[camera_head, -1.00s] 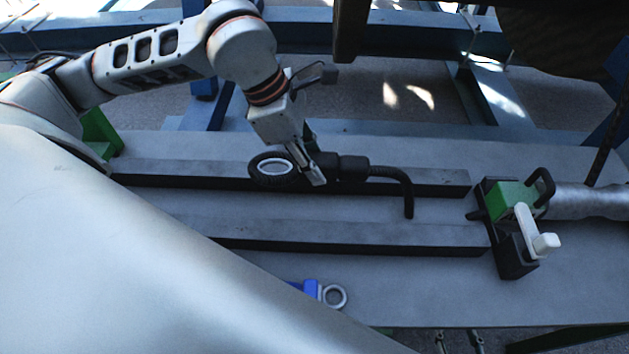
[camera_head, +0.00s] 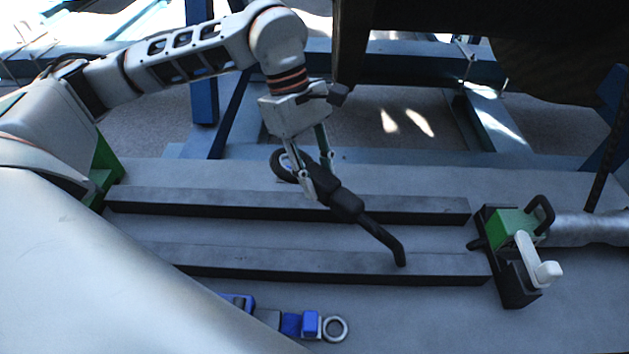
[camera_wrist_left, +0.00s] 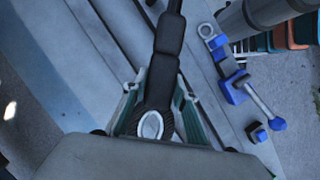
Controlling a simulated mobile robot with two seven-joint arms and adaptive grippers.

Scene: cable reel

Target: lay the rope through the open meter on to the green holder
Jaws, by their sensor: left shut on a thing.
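My left gripper (camera_head: 318,182) is shut on a black rope end piece (camera_head: 345,202), just beside its round eye with a light lining (camera_head: 284,165). The rope end tilts down to the right, its thin bent tail (camera_head: 392,250) over the front rail. In the left wrist view the black sleeve (camera_wrist_left: 168,35) runs upward between the two fingers (camera_wrist_left: 160,88). A green and black unit with a white lever (camera_head: 516,240) stands at the right; I cannot tell whether it is the meter. Another green block (camera_head: 106,163) is at the left. My right gripper is out of view.
Two long dark rails (camera_head: 290,202) and (camera_head: 330,262) run along the grey bench top (camera_head: 560,315). A blue fitting with a metal ring (camera_head: 310,325) lies at the front. A silver pipe (camera_head: 590,229) leaves the green unit to the right. Blue beams stand behind.

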